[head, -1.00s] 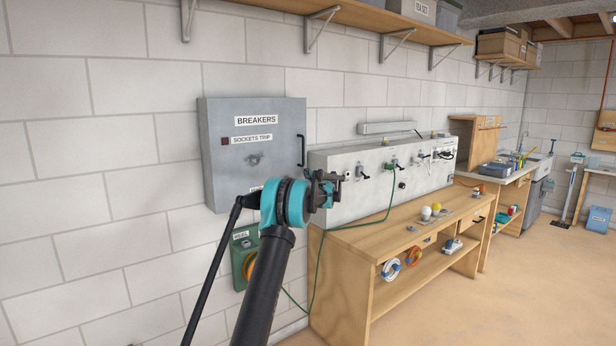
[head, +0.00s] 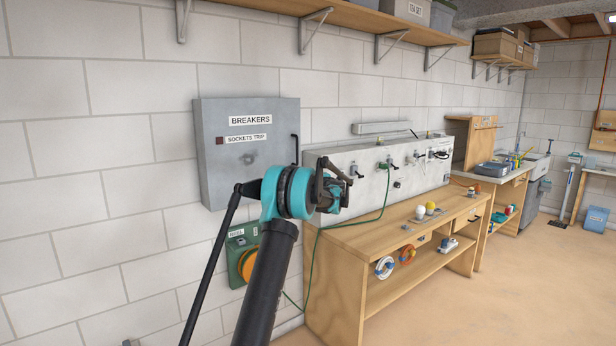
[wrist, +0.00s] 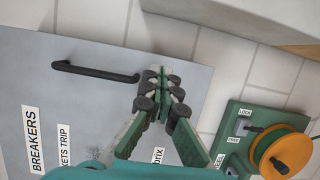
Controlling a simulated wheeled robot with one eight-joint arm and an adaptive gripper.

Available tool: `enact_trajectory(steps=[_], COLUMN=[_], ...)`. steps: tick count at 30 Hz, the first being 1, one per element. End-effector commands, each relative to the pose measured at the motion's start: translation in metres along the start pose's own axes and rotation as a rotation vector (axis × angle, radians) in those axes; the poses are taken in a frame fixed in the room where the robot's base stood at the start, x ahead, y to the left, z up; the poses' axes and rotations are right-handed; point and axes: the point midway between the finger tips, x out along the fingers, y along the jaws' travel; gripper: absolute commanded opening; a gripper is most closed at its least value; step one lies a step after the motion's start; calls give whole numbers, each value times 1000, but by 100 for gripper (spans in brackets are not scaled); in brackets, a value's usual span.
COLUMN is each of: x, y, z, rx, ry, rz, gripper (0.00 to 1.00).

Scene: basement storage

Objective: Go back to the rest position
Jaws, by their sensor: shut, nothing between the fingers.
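My gripper (head: 334,190) is raised in front of the wall, at the lower right of the grey breaker box (head: 220,165) in the head view. In the wrist view my gripper (wrist: 163,78) has its fingertips together and nothing between them. The breaker box door (wrist: 100,100) fills the left of that view, with its black handle (wrist: 95,72) left of the fingertips and apart from them. The box door looks shut.
A green reel unit (head: 243,255) with an orange drum hangs below the box. A wooden workbench (head: 350,242) with a grey panel (head: 345,165) stands to the right, and a green cable (head: 386,190) hangs from the panel. A shelf (head: 330,18) runs above. Floor at right is clear.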

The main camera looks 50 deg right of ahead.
Motion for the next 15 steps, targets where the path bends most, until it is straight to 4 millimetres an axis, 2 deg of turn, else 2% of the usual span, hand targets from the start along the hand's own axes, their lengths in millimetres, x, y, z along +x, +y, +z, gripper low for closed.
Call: enact_trajectory(steps=[6, 10, 15], x=[-33, -44, -49], y=[0, 0, 0], z=[10, 13, 15], rx=[0, 0, 0], ry=[-1, -1, 0], rz=[0, 0, 0], gripper=[0, 0, 0])
